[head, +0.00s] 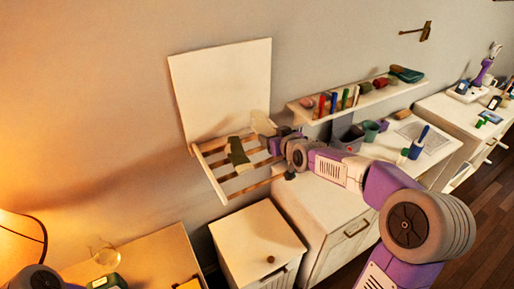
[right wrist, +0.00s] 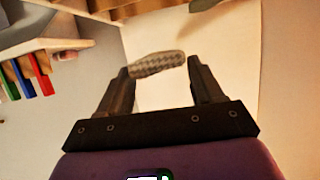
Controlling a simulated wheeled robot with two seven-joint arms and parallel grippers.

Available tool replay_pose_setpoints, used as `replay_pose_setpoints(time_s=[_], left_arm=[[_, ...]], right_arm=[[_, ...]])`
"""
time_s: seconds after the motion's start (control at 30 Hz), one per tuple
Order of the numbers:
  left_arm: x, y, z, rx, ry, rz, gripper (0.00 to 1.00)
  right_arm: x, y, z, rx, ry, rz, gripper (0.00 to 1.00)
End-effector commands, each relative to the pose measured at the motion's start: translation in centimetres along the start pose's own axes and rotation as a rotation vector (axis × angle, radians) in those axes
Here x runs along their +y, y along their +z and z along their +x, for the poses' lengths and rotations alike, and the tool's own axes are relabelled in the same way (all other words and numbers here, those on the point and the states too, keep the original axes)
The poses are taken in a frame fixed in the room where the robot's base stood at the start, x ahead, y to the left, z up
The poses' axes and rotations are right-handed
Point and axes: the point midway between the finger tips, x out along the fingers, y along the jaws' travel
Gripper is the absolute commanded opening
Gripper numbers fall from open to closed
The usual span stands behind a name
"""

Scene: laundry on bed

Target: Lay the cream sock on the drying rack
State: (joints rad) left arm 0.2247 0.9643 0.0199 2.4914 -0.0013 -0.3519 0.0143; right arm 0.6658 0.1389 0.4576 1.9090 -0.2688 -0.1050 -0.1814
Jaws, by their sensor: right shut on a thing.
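The drying rack (head: 210,178) is a pale wooden frame with slats, fixed to the wall below a white panel. My right gripper (head: 272,143) is at the rack's right side, near its back corner. It is shut on the cream sock (head: 262,122), which shows pale and upright above the rack's back right part. In the right wrist view the held piece (right wrist: 158,64) appears as a greyish patterned strip between the two fingers (right wrist: 160,75). Whether the sock touches the slats cannot be told.
An olive cloth (head: 238,151) lies across the rack's middle slats. A wall shelf (head: 310,115) with several coloured items is to the right. A white cabinet (head: 256,238) stands below. A lamp (head: 20,240) glows at the far left.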

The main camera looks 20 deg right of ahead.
Motion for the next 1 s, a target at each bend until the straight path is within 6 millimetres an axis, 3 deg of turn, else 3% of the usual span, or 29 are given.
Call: replay_pose_setpoints(time_s=[0.1,0.5,0.77,0.8,1.0], left_arm=[[-0.1,0.0,0.3,0.0,0.0,-0.001,0.43],[-0.2,-0.1,0.4,0.001,0.0,0.0,0.43],[-0.1,-0.1,0.4,0.001,0.0,0.0,0.43],[-0.1,-0.1,0.4,0.001,0.0,0.0,0.43],[-0.1,-0.1,0.4,0.001,0.0,0.0,0.43]], right_arm=[[-0.1,2.5,1.0,-0.005,-0.003,0.002,0.37],[0.0,6.9,2.8,-0.004,-0.002,0.002,0.37],[0.0,7.4,3.0,-0.001,0.0,0.0,0.37],[0.0,7.4,3.0,-0.002,0.0,0.0,0.67],[0.0,7.4,3.0,-0.002,-0.001,0.0,0.94]])
